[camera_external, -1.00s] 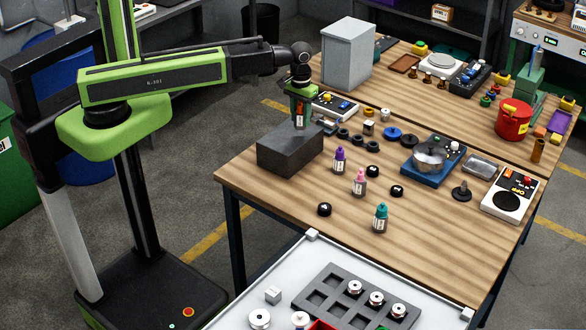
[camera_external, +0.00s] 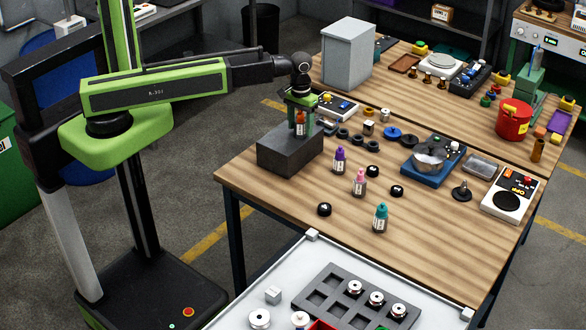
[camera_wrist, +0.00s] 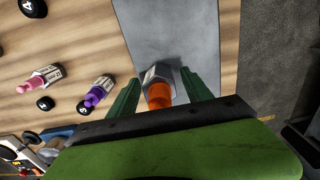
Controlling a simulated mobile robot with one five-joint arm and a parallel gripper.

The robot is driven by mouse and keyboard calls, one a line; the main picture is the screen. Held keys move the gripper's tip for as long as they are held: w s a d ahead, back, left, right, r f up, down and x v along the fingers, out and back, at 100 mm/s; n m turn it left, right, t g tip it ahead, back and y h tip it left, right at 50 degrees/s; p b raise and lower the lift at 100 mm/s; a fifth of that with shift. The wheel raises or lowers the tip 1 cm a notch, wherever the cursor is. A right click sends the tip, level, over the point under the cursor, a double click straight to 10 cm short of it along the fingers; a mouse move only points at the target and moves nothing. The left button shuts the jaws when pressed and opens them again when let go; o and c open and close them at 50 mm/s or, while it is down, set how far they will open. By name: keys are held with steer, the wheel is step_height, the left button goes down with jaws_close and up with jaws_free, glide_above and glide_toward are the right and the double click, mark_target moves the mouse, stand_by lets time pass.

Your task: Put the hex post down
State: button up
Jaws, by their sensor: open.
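The hex post (camera_external: 300,126) has an orange top and a pale body with a dark label. It stands upright on the dark grey block (camera_external: 283,155) at the left edge of the bench. In the wrist view the orange-topped post (camera_wrist: 158,94) shows between my fingers, over the grey block top (camera_wrist: 170,25). My gripper (camera_external: 301,120) is open around the post. In the wrist view my gripper's (camera_wrist: 161,80) green fingers stand on both sides of it, with a gap on the left and a narrower one on the right.
A purple-capped bottle (camera_external: 339,160), a pink one (camera_external: 359,182) and a teal one (camera_external: 380,218) stand right of the block. Several black caps lie among them. A tall grey box (camera_external: 347,55) stands behind my gripper. The bench's front left corner is clear.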

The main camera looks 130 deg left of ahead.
step_height(320, 180, up, 12)
steer(key=p, duration=1.2)
steer(key=shift+r, duration=0.25)
steer(key=shift+f, duration=0.15)
steer(key=w+d+m, duration=0.4)
steer(key=w+d, duration=0.3)
steer(key=d, duration=0.6)
steer(key=w+d+m, duration=0.5)
steer(key=w+d, duration=0.2)
steer(key=d, duration=0.5)
steer(key=w+d+m, duration=0.1)
steer(key=d+m, duration=0.8)
steer(key=d, duration=1.7)
